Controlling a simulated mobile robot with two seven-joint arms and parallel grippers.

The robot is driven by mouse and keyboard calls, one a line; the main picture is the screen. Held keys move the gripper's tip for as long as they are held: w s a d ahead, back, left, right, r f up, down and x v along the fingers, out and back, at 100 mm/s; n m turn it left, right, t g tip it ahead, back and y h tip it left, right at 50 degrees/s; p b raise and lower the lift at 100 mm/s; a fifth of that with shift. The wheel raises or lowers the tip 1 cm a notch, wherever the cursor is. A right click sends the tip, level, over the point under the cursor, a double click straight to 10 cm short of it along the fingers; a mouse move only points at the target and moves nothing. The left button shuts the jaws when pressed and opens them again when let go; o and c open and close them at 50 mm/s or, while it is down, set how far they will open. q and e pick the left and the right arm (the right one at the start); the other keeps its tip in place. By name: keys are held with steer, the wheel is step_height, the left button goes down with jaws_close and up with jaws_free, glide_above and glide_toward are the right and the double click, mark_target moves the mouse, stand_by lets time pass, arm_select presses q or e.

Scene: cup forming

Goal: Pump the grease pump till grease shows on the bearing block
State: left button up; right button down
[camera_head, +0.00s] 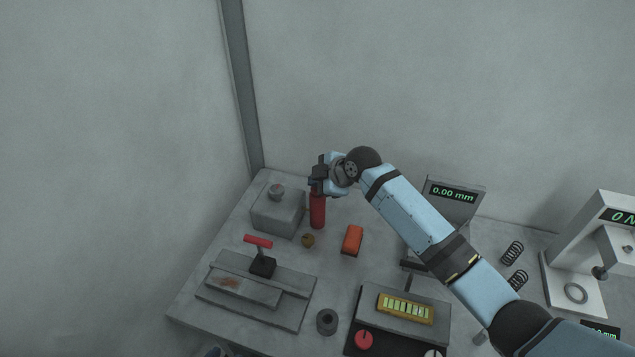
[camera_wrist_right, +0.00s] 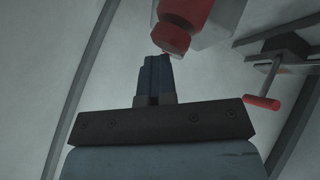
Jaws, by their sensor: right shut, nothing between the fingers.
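The red cylinder (camera_head: 317,214), which looks like the grease pump, stands upright at the back left of the bench. In the right wrist view it shows as a red body with a narrower end (camera_wrist_right: 172,38). My right gripper (camera_head: 318,183) is at its top in the head view, shut and empty. In the right wrist view the shut fingers (camera_wrist_right: 157,68) are close to the narrow end; I cannot tell if they touch. A grey block (camera_head: 276,216) with a round knob on top, perhaps the bearing block, stands just left of the cylinder. I cannot make out grease on it. My left gripper is not in view.
A red-handled lever (camera_head: 258,242) stands on a grey plate at left. Walls close the back and left.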

steer(key=shift+f, duration=0.1)
steer(key=shift+r+p, duration=1.35)
steer(key=shift+r, duration=0.25)
steer(key=shift+r, duration=0.15)
step_height(320, 180, up, 5)
steer(key=p, duration=0.4)
